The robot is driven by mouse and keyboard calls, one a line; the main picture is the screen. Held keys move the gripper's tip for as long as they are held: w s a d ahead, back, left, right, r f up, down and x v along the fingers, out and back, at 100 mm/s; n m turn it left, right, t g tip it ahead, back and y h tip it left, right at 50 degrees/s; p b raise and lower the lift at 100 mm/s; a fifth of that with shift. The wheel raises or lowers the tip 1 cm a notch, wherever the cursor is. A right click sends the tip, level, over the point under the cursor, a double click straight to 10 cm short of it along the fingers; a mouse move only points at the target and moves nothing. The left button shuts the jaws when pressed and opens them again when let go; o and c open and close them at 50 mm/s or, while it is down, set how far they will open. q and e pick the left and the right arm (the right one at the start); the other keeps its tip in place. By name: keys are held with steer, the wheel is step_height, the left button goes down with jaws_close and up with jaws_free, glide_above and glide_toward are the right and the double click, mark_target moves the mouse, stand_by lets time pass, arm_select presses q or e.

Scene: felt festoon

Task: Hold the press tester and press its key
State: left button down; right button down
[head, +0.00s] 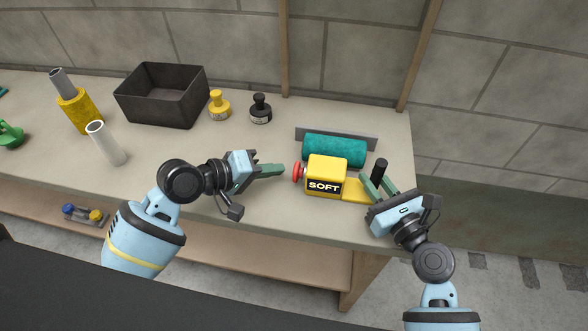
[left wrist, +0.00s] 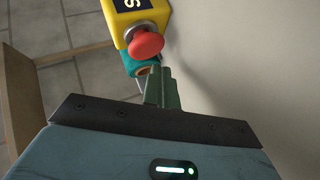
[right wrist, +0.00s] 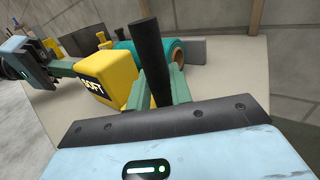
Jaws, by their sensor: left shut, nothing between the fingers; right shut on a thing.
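The press tester is a yellow box (head: 325,170) with a black label reading SOFT, above the bench's front right. Its red key (head: 297,172) faces left, towards my left gripper. A yellow plate (head: 357,190) runs right from the box to an upright black handle (head: 379,169). My right gripper (head: 377,184) is shut on this handle, which also shows in the right wrist view (right wrist: 151,60). My left gripper (head: 283,169) is shut and empty, its tips just left of the key. In the left wrist view the tips (left wrist: 158,76) show close below the key (left wrist: 146,42); contact cannot be told.
A teal roll (head: 335,150) with a grey back plate lies close behind the tester. The bench front centre is clear.

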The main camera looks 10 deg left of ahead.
arm_select(q)
steer(key=shift+a, duration=2.3)
arm_select(e)
steer(key=c, duration=1.2)
jaws_free()
steer(key=shift+o, duration=0.2)
steer(key=v, duration=1.2)
steer(key=shift+s, duration=0.1)
